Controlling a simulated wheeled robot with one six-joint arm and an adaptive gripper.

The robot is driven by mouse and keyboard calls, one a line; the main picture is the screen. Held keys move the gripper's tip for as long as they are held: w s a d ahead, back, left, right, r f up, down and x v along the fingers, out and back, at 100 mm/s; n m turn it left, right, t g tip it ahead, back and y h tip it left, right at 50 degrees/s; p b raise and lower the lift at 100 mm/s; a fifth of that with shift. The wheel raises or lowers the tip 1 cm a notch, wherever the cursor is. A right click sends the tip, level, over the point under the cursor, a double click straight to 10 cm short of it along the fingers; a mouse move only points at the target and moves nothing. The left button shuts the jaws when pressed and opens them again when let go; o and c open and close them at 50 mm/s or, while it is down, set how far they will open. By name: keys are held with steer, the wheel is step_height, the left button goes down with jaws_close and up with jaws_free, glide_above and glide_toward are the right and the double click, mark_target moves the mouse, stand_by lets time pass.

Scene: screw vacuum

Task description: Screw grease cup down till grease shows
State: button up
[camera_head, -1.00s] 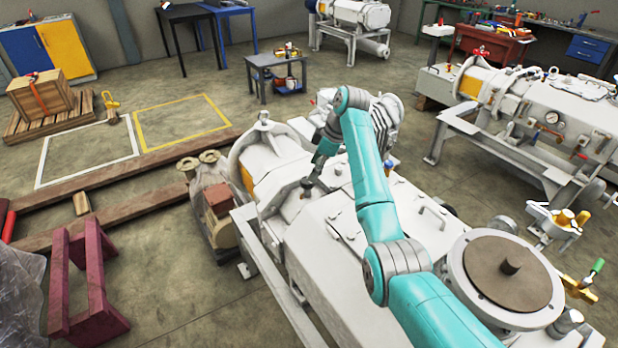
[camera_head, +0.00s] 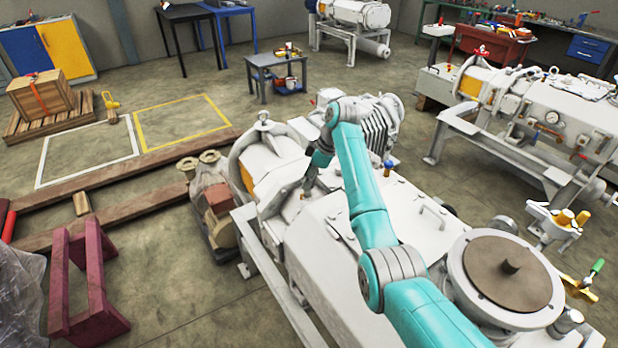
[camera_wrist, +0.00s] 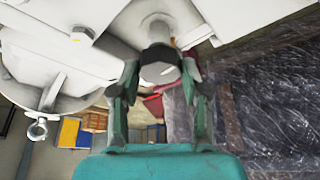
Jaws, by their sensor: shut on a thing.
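The grease cup (camera_wrist: 160,67) is a grey, rounded cylinder between the two fingers in the wrist view. It sits against the pale casing of the vacuum pump (camera_head: 330,250). My gripper (camera_wrist: 159,76) is shut on the cup, one dark green finger on each side. In the head view my gripper (camera_head: 308,186) reaches down to the top of the pump near its round end flange, and the cup is too small to make out there. I cannot see any grease at the cup.
A lidded round port (camera_head: 505,275) is at the pump's right end. A second pump (camera_head: 540,115) stands behind on the right.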

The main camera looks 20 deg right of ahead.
steer(key=shift+m+t+h, duration=0.4)
steer(key=shift+m+t, duration=0.1)
steer(key=shift+m, duration=1.1)
steer(key=o, duration=1.1)
steer(key=shift+o, duration=0.2)
steer(key=v, duration=1.2)
